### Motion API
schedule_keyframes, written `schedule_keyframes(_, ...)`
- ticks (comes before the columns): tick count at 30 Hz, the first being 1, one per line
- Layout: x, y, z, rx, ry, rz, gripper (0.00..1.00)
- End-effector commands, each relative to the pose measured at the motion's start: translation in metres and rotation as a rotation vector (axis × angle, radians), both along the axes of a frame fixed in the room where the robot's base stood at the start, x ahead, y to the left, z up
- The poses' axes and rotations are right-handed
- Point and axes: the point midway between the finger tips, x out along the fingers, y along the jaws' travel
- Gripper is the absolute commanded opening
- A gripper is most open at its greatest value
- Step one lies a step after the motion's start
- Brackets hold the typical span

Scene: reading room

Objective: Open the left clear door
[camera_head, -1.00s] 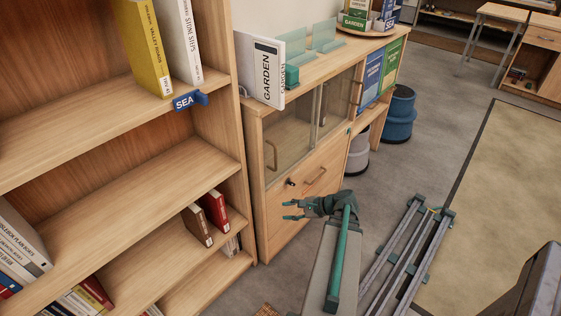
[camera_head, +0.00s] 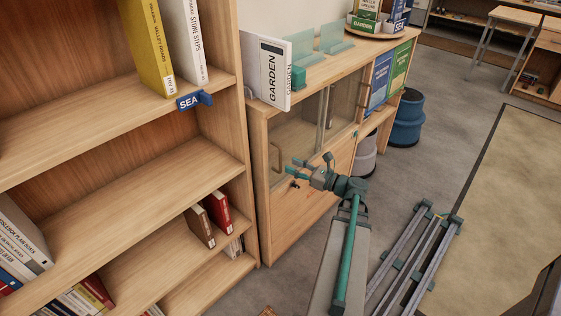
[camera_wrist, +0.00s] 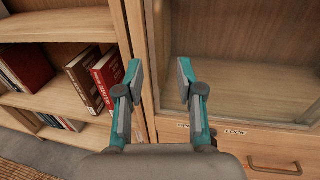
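The left clear door (camera_head: 297,141) is a wood-framed glass door at the near end of the low cabinet and looks closed. Its bow handle (camera_head: 277,158) is at its left edge. The glass also fills the upper right of the wrist view (camera_wrist: 250,75). My gripper (camera_head: 294,166) is open and empty, in front of the door's lower part, its fingers pointing left toward the handle. In the wrist view the two fingertips (camera_wrist: 159,72) are well apart, with the cabinet's edge behind the gap. I cannot make out the handle there.
Below the door is a drawer with a pull (camera_wrist: 275,165) and OPEN and LOCK labels (camera_wrist: 235,132). A tall bookshelf (camera_head: 120,200) stands close on the left. A GARDEN book (camera_head: 270,72) stands on the cabinet top. Floor to the right (camera_head: 430,170) is partly clear.

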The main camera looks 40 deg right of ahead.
Motion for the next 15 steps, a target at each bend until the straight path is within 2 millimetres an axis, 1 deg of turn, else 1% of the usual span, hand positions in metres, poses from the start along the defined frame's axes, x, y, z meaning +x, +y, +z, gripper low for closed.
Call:
schedule_keyframes(1, 0.010, 0.004, 0.000, -0.001, 0.000, 0.004, 0.37)
schedule_keyframes(3, 0.021, 0.007, 0.000, -0.001, 0.000, 0.004, 0.37)
schedule_keyframes(7, 0.039, 0.013, 0.000, -0.001, 0.000, 0.003, 0.37)
schedule_keyframes(12, 0.053, 0.017, 0.000, -0.001, 0.000, 0.001, 0.37)
schedule_keyframes(15, 0.056, 0.018, 0.000, -0.001, 0.000, 0.000, 0.37)
